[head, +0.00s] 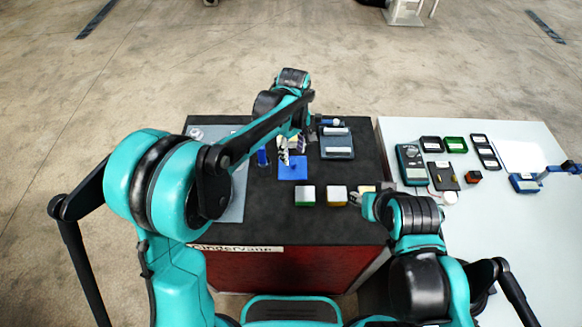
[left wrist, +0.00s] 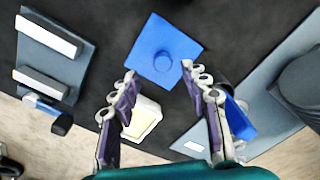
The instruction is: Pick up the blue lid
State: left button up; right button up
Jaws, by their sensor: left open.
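The blue lid (head: 299,176) is a flat square plate with a round knob in its middle, lying on the dark mat. In the left wrist view the lid (left wrist: 155,37) lies just past my fingertips, its knob facing up. My left gripper (head: 291,150) is beside the lid's far edge in the head view. In the left wrist view the left gripper (left wrist: 159,74) is open, with nothing between its fingers, and the knob lies ahead of the gap. My right arm reaches the mat's right edge; its fingers cannot be made out clearly.
A cream box (left wrist: 146,117) and a blue block (left wrist: 240,122) stand close to my left fingers. A grey roller device (head: 337,154) is right of the lid. A pale table (head: 500,260) on the right holds several devices.

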aim_at(293, 162)
pick_arm(q)
jog(key=f, duration=0.1)
jog(key=f+b, duration=0.1)
jog(key=f, duration=0.2)
jog(key=shift+s+f, duration=0.15)
jog(key=shift+s, duration=0.1)
grip_shut()
jog(key=shift+r, duration=0.2)
